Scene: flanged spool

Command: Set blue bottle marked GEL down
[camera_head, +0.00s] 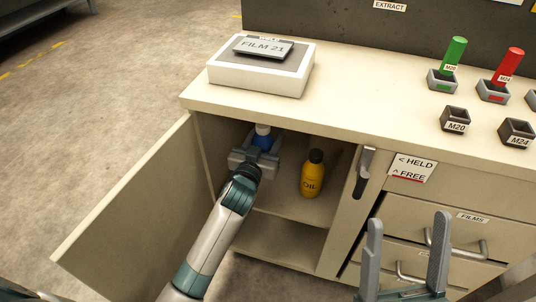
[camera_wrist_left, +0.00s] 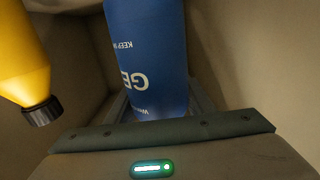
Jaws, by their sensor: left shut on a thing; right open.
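The blue bottle marked GEL (camera_head: 262,139) is inside the open cabinet, mostly hidden behind my left gripper in the head view; its white cap shows on top. In the left wrist view the blue bottle (camera_wrist_left: 146,50) stands between the fingers, with white lettering upside down. My left gripper (camera_head: 258,153) is shut on it. Whether its base touches the shelf is hidden. My right gripper (camera_head: 406,252) is open and empty in front of the drawers.
A yellow bottle (camera_head: 313,174) with a black cap stands on the cabinet shelf (camera_head: 295,206), right of the blue bottle; it also shows in the left wrist view (camera_wrist_left: 22,60). The cabinet door (camera_head: 130,215) hangs open at left. A FILM 21 box (camera_head: 262,68) sits on the worktop above.

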